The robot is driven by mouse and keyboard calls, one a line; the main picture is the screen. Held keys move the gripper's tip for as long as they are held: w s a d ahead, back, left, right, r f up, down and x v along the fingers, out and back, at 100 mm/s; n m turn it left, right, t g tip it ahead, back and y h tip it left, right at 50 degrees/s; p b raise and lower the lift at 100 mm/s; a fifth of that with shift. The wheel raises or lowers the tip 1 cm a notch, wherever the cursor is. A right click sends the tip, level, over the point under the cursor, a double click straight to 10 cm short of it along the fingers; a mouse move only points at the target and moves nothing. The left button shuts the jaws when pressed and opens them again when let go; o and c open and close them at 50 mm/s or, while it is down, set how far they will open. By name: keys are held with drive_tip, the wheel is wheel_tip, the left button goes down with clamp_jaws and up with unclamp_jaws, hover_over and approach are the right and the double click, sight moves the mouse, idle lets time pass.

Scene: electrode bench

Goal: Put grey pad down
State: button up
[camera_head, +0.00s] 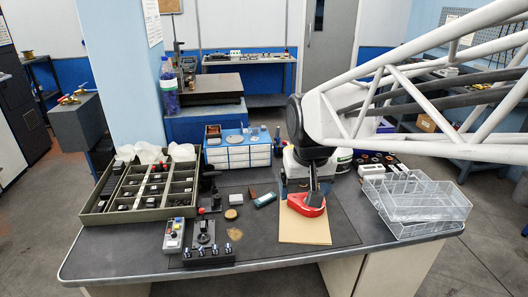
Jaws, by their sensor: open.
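My gripper (313,188) points down from the arm's dark wrist, near the middle right of the bench. Its jaws are open, and the tips are small and dark here. They are just above or at a red rounded object (306,206), which sits on a tan board (305,233). I cannot tell whether the tips touch the red object. I cannot pick out a grey pad with certainty; it may be hidden at the fingertips. A dark grey mat (343,226) lies under the board.
A compartment tray (97,206) stands at the left, a blue-and-white drawer unit (226,155) at the back. Clear acrylic racks (428,207) stand at the right.

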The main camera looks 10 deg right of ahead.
drive_tip(key=s+d+f, duration=0.1)
drive_tip(key=s+f, duration=0.1)
drive_tip(key=s, duration=1.2)
drive_tip(key=shift+d+t, duration=0.3)
drive_tip(key=shift+d, duration=0.05)
drive_tip(key=shift+w+f, duration=0.1)
drive_tip(key=shift+c, duration=0.9)
